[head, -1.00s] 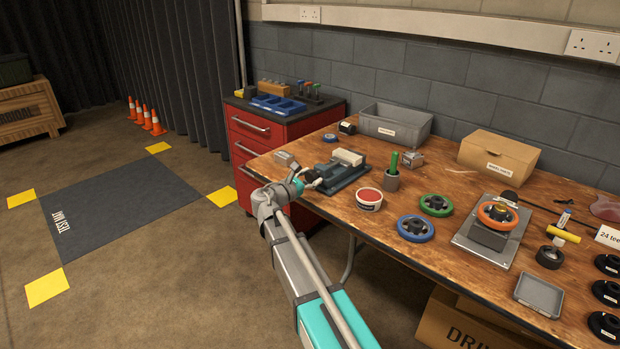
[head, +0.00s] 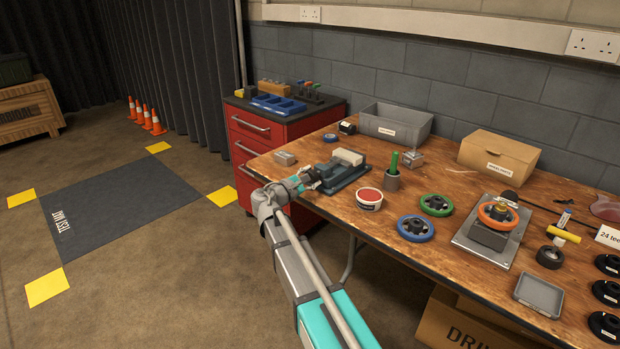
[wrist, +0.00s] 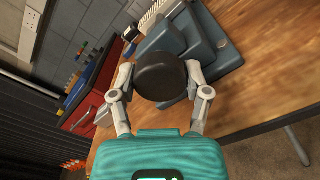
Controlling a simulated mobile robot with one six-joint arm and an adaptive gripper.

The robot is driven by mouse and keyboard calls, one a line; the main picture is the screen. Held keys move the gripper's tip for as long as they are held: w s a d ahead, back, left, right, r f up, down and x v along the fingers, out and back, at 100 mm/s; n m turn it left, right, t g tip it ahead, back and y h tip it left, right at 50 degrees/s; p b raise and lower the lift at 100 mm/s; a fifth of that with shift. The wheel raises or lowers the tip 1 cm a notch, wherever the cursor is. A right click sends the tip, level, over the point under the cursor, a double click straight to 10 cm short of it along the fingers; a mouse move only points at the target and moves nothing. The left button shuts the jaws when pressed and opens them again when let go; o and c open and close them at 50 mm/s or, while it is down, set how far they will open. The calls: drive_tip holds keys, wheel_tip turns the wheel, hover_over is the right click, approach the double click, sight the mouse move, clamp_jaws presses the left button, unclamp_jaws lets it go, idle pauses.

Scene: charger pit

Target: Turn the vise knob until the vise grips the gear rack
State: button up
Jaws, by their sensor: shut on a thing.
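The grey-blue vise (head: 345,180) sits near the left end of the wooden bench; it also shows at the top of the wrist view (wrist: 207,50). A pale piece, apparently the gear rack (head: 348,157), lies at the vise's far side. A ridged pale strip, likely the same rack, shows partly behind the vise in the wrist view (wrist: 150,17). The round dark vise knob (wrist: 160,77) faces the wrist camera. My gripper (wrist: 160,80) is shut on the knob, one finger on each side. In the head view my gripper (head: 308,179) is at the vise's left end. The jaw gap is hidden.
A small metal block (head: 285,158) lies just behind my gripper. A grey bin (head: 396,124) stands at the back. The bench's front edge is close below my arm.

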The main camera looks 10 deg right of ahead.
drive_tip(key=m, duration=0.5)
drive_tip(key=shift+s+d+m, duration=0.1)
drive_tip(key=shift+m, duration=0.3)
drive_tip(key=m, duration=0.6)
drive_tip(key=o, duration=1.2)
drive_tip(key=shift+c, duration=0.2)
drive_tip(key=v, duration=1.2)
